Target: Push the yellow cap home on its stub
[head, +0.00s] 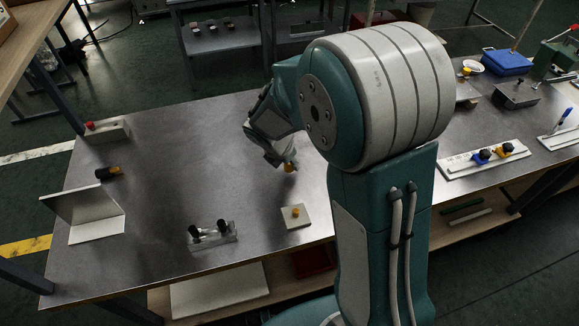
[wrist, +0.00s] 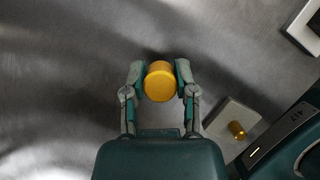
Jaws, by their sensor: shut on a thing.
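The yellow cap (wrist: 160,82) is between the two fingers of my gripper (wrist: 160,80), which is shut on it. In the head view the cap (head: 290,167) shows at the tip of my gripper (head: 284,160), above the steel table. A yellow-orange stub (head: 295,211) stands on a small pale square plate (head: 290,223) near the table's front edge. In the wrist view the stub (wrist: 237,130) and its plate (wrist: 218,121) lie to the lower right of the cap, apart from it. My arm partly hides the gripper in the head view.
A clear block with black knobs (head: 224,239) stands left of the plate. A white angled panel (head: 97,236), an orange-black object (head: 108,172) and a red-buttoned box (head: 108,131) are at the left. A white rail (head: 455,166) is at the right. The table's left-centre is clear.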

